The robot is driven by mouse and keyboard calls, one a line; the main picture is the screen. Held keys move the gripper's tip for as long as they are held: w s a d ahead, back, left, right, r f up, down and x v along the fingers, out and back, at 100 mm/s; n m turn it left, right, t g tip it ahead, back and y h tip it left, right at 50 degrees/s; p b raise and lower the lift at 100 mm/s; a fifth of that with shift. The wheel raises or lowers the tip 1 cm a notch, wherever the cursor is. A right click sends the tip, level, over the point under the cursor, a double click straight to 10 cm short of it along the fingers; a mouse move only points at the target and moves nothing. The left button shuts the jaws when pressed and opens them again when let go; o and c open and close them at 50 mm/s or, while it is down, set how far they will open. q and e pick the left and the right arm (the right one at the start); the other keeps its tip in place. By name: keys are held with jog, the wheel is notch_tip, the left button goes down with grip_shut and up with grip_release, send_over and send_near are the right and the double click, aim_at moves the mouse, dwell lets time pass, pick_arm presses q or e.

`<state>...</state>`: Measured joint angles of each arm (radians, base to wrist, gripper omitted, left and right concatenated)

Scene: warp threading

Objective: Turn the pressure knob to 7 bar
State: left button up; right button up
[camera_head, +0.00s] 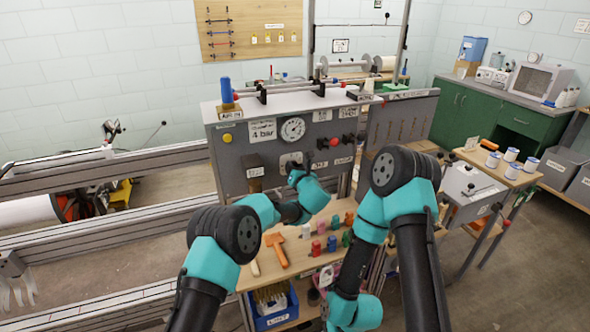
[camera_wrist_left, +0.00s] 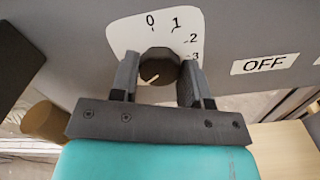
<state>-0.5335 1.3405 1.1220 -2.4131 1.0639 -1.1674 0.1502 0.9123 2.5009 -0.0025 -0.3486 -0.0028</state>
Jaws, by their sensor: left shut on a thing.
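The pressure knob (camera_wrist_left: 158,66) is dark and round, on a white dial plate (camera_wrist_left: 136,35) fixed to the grey panel. My left gripper (camera_wrist_left: 160,68) is shut on the knob, one finger on each side. The knob's pale pointer line slants to the lower left in the left wrist view. The marks 0, 1, 2 and 3 show above and right of the knob; any further marks are hidden. In the head view the dial plate (camera_head: 290,158) shows above my left gripper (camera_head: 293,174), which hides the knob. My right arm hangs at the right front; its gripper cannot be made out.
A round gauge (camera_head: 293,129) sits above the dial, beside a sign (camera_head: 262,131) that appears to read 4 bar. A red button (camera_head: 334,142) is to the right. An OFF label (camera_wrist_left: 278,62) is near the knob.

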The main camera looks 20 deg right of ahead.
dwell(0.3)
pick_arm(q)
jog(key=o, duration=0.9)
jog(key=shift+s, duration=0.1)
jog(key=s, duration=0.5)
jog(key=s+d, duration=0.1)
jog(key=s, duration=1.1)
jog(key=shift+s+d, duration=0.1)
jog(key=shift+d, duration=0.2)
